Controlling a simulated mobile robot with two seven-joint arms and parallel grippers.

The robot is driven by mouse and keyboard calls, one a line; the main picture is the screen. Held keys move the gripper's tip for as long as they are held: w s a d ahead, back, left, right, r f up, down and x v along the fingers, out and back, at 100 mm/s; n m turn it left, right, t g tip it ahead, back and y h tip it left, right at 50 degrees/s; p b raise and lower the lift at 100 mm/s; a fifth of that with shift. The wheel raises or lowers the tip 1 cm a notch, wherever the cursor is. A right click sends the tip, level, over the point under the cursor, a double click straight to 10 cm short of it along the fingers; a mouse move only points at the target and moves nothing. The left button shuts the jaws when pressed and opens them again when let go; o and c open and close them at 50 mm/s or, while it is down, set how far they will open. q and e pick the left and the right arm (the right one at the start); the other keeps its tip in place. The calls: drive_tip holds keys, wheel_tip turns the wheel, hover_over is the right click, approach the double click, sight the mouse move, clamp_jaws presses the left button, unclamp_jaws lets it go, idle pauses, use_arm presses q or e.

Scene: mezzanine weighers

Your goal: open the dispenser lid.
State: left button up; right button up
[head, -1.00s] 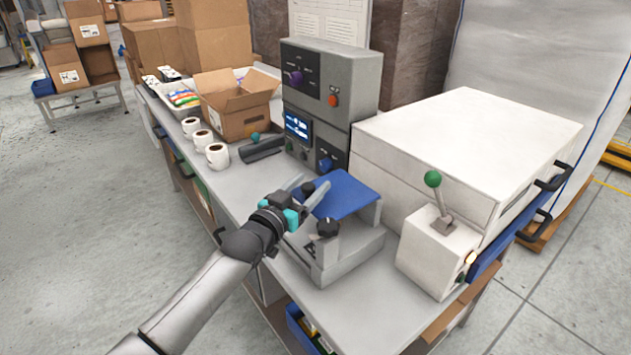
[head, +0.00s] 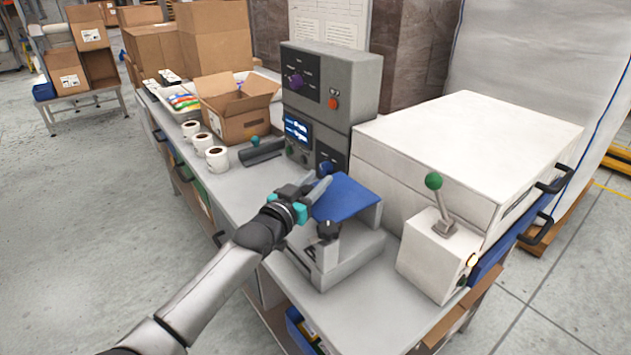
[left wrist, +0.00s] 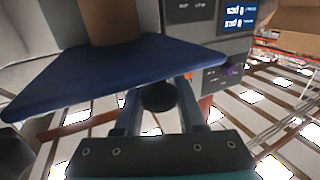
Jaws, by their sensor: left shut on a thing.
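The dispenser is a low grey unit (head: 348,262) on the bench with a flat blue lid (head: 348,197) over it. A black knob (head: 328,230) stands on its front part. In the left wrist view the blue lid (left wrist: 110,75) spans the upper left, and a round dark knob (left wrist: 158,97) sits at its edge between my fingers. My left gripper (head: 320,185) is at the lid's left edge and shut on this knob, which the gripper hides in the head view. My right gripper is not in view.
A grey control cabinet (head: 330,85) stands behind the dispenser. A white box (head: 455,145) and a green-balled lever unit (head: 437,250) stand to the right. The bench front right (head: 385,305) is clear.

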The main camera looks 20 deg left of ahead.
use_arm(q)
clamp_jaws()
idle(0.9)
